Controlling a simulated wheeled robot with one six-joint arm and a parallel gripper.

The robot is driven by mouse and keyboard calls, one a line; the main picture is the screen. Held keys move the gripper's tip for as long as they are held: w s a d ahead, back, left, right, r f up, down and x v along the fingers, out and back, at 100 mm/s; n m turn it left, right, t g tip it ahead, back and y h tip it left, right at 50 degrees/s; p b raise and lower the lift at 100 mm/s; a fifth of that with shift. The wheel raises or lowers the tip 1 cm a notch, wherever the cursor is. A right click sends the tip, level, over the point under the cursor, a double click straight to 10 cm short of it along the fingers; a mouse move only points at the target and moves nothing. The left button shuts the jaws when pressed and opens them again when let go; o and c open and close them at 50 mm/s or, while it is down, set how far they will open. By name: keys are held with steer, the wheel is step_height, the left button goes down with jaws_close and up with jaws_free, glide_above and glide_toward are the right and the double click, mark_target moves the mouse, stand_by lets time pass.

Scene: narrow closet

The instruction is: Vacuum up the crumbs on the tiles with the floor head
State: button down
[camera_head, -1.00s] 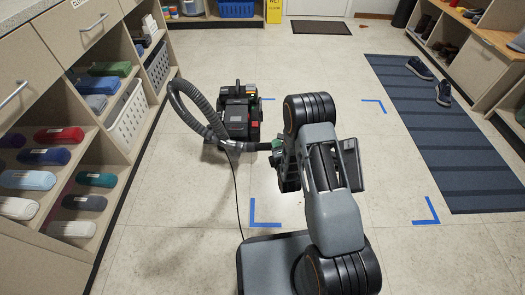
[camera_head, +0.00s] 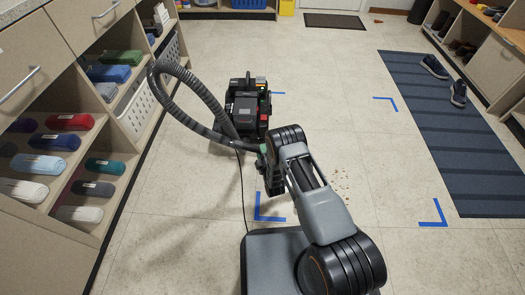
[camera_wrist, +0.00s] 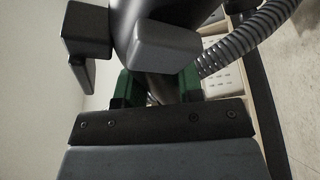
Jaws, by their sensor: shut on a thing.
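The crumbs (camera_head: 342,187) are small reddish-brown bits on the pale tiles, just right of my arm and inside the blue tape corners. The black vacuum (camera_head: 247,108) stands upright on the floor behind my gripper. Its grey ribbed hose (camera_head: 165,80) arches left and comes round to my gripper (camera_head: 262,158). In the wrist view my gripper's green fingers (camera_wrist: 158,88) are shut on a dark tube (camera_wrist: 158,90), with the hose (camera_wrist: 245,40) close beside it. I cannot make out the floor head; my arm hides that area in the head view.
Blue tape corners (camera_head: 434,214) mark a floor area. A dark striped mat (camera_head: 420,115) with shoes (camera_head: 458,93) lies at right. Shelves with rolled towels (camera_head: 36,164) line the left. A black cord (camera_head: 242,190) runs along the floor. Tiles between are mostly clear.

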steer(key=shift+f+b, duration=1.95)
steer(key=shift+f, duration=0.85)
steer(key=shift+s+d+r+p, duration=0.1)
steer(key=shift+s+d, duration=0.2)
steer(key=shift+d, duration=2.15)
steer(key=shift+s+d+f+p, duration=0.15)
steer(key=shift+s+d, duration=0.2)
steer(key=shift+d, duration=2.05)
steer(key=shift+s+d+r+p, duration=0.15)
steer(key=shift+s+d, duration=0.15)
steer(key=shift+d, duration=2.15)
steer(key=shift+s+d, duration=0.75)
steer(key=shift+d, duration=5)
step_height(320, 180, up, 7)
steer(key=p, duration=0.4)
